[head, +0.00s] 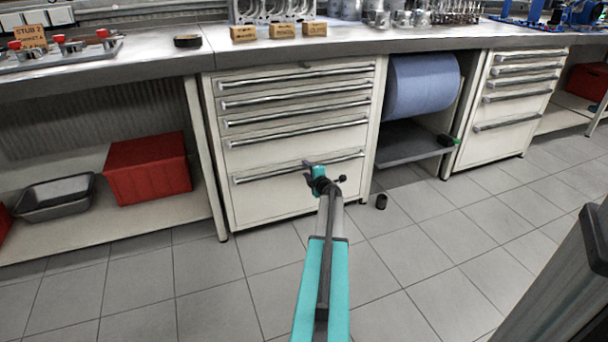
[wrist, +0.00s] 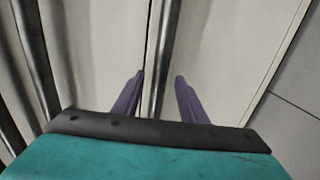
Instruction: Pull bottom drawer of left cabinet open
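The left cabinet (head: 213,140) is cream with a stack of drawers. Its bottom drawer (head: 265,203) is the tallest and sits flush, closed. The drawer's silver bar handle (head: 262,176) runs along its top edge; it also shows in the wrist view (wrist: 170,40). My gripper (head: 308,168) is in front of this handle, right of its middle, and hides part of it. In the wrist view my two dark fingers (wrist: 158,82) are apart, with the handle bar running between their tips. Bare space shows on both sides of the bar.
The other drawers above are closed. An open bay with a blue roll (head: 420,85) and a grey shelf (head: 408,146) is to the right. A red bin (head: 147,170) is on the left shelf. Tiled floor in front is clear.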

